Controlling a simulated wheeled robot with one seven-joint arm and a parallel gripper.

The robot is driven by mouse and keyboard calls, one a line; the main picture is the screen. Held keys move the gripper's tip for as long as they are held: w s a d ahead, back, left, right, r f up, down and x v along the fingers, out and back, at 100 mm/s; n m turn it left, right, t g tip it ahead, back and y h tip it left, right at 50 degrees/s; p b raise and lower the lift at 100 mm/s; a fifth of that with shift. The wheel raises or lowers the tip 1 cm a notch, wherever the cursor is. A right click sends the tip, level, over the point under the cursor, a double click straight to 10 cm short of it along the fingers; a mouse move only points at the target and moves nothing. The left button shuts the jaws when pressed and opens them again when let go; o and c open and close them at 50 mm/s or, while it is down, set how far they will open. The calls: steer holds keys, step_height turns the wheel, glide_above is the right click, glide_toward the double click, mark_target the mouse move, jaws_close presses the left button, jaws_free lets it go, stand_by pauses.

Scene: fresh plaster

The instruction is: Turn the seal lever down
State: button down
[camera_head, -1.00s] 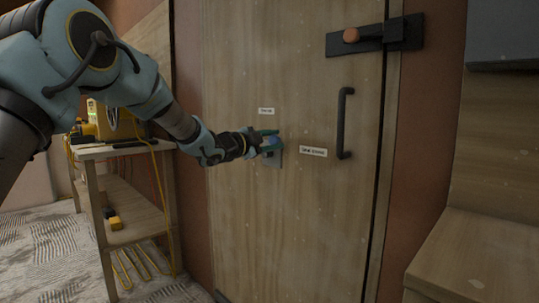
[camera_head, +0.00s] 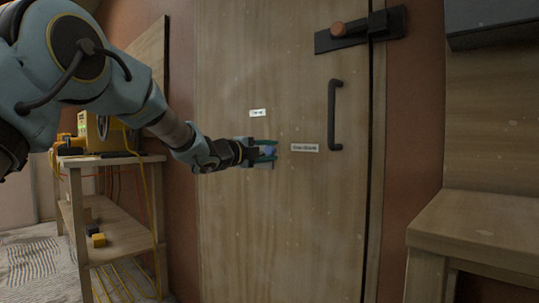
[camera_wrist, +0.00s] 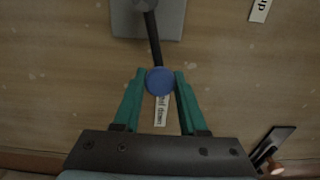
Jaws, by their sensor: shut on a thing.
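The seal lever has a dark rod (camera_wrist: 153,40) and a round blue knob (camera_wrist: 160,81). Its rod runs from a grey mounting plate (camera_wrist: 167,22) at the top of the wrist view to the knob. My gripper (camera_wrist: 160,84) has green fingers, one on each side of the knob, and is shut on it. In the head view my gripper (camera_head: 268,151) is at the door, with the blue knob (camera_head: 267,151) between its fingers and partly hidden. The plate shows just below it. A white label (camera_wrist: 160,110) lies beyond the fingers.
The wooden door (camera_head: 290,220) carries a black handle (camera_head: 334,115), a bolt with a brown knob (camera_head: 338,29) and small white labels (camera_head: 305,147). A wooden shelf (camera_head: 110,162) with yellow gear stands left. A wooden bench (camera_head: 480,225) stands right.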

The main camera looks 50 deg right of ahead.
steer(key=shift+f, duration=0.15)
steer(key=shift+c, duration=2.4)
jaws_free()
steer(key=a, duration=1)
steer(key=shift+w+a, duration=0.25)
steer(key=shift+a, duration=0.15)
